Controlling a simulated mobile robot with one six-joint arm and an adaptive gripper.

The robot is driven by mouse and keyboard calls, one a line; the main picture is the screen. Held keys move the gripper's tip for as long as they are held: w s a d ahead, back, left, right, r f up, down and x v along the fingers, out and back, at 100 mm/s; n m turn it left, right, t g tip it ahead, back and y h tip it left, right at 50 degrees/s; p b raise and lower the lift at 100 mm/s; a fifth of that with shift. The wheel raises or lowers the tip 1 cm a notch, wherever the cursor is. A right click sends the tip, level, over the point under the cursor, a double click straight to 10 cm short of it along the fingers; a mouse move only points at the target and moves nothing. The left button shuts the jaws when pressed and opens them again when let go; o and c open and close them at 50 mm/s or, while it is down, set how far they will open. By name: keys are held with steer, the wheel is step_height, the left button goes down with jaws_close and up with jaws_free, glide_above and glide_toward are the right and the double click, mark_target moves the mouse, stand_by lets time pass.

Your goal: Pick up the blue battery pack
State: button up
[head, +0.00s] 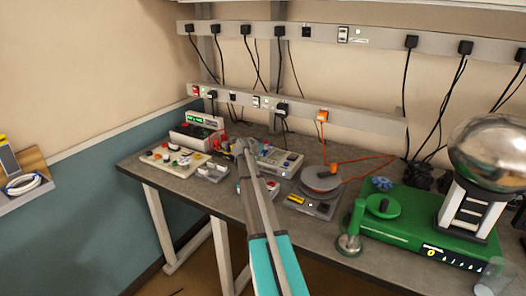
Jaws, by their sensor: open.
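My arm reaches from the bottom of the head view over the grey workbench (226,192). My gripper (238,149) is at its far end, small among the devices in the middle of the bench; it is open, and I see nothing held in it. I cannot pick out a blue battery pack for certain. A small blue knob-like part (381,183) sits by the green machine at the right.
A control board with coloured buttons (171,158) and a box with a green display (197,131) stand at the left. A round grey device with an orange cable (320,180) is right of my arm. The green machine (415,230) carries a large metal sphere (490,152).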

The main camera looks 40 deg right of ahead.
steer(key=c, duration=1.1)
steer(key=shift+c, duration=0.2)
steer(key=shift+r, duration=0.2)
step_height(320, 180, up, 2)
steer(key=p, duration=0.2)
steer(key=shift+r+p, duration=0.1)
steer(key=shift+p, duration=0.25)
steer(key=s+a+r+p, duration=0.7)
steer(key=s+r+p, duration=0.3)
steer(key=s, duration=0.2)
steer(key=shift+a+r, duration=0.2)
